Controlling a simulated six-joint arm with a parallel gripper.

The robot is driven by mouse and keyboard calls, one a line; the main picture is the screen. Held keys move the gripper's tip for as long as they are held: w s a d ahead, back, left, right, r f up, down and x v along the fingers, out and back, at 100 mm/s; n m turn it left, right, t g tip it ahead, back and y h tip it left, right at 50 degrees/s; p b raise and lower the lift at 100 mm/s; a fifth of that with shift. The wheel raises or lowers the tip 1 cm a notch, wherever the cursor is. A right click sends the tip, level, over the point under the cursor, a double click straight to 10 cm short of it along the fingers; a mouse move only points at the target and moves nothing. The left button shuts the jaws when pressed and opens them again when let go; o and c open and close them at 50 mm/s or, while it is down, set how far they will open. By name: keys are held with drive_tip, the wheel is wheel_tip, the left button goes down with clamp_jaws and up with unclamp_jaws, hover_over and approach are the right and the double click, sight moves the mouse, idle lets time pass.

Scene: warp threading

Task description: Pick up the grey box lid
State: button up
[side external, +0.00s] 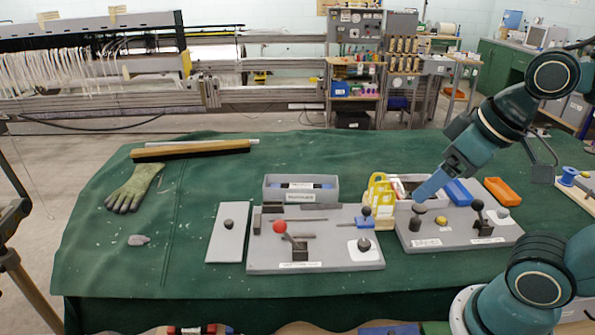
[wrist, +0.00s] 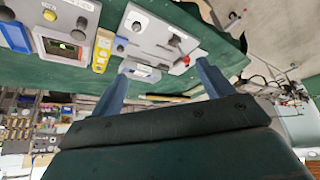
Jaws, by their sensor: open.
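The grey box lid (side external: 228,234) is a flat grey plate with a small dark knob. It lies on the green cloth in the side view, left of the panel with the red ball lever. The open grey box (side external: 300,190) stands behind that panel with a blue item inside. My gripper (side external: 421,194) is above the right-hand control panel, well to the right of the lid. In the wrist view my gripper's blue fingers (wrist: 162,70) are spread with nothing between them. I cannot make out the lid clearly in the wrist view.
The middle panel (side external: 315,258) with its red ball lever lies between my gripper and the lid. The right panel (side external: 458,236) has knobs and a lever. A yellow rack (side external: 379,190), a glove (side external: 134,188) and a stone (side external: 139,240) are also on the cloth. The cloth's left side is mostly clear.

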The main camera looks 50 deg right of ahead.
drive_tip(key=shift+c, duration=0.2)
drive_tip(key=c, duration=0.6)
drive_tip(key=w, duration=0.1)
drive_tip(key=n+g+y, duration=0.3)
drive_tip(key=n+y, duration=0.1)
drive_tip(key=n, duration=0.7)
hover_over(229, 226)
drive_tip(key=d, duration=0.3)
drive_tip(key=shift+s+d+f, duration=0.1)
drive_tip(key=shift+f, duration=6.1)
drive_tip(key=shift+s+d+f, duration=0.1)
drive_tip(key=shift+f, duration=6.1)
